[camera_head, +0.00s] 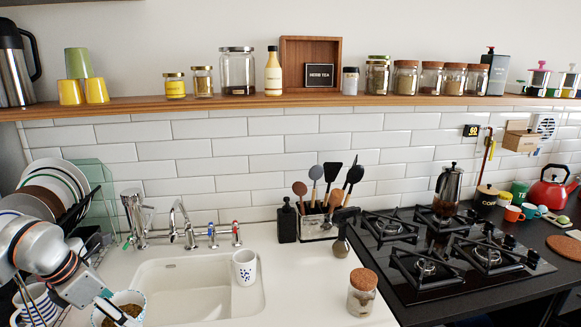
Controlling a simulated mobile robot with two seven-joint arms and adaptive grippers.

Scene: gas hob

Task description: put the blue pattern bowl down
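The blue pattern bowl (139,299) is at the bottom left, left of the sink. It is white with blue marks at the rim and shows a brown inside; its lower part is cut off by the picture edge. My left gripper (115,311) comes in from the left and reaches over the rim, one finger inside the bowl. It appears shut on the bowl's near-left wall; the other finger is hidden. Whether the bowl touches the counter cannot be seen. My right gripper is not in view.
A dish rack with plates (58,172) and striped bowls (38,304) stands at the left. The counter (300,285) right of the sink is mostly clear, with a corked jar (362,294) beside the black hob (445,255).

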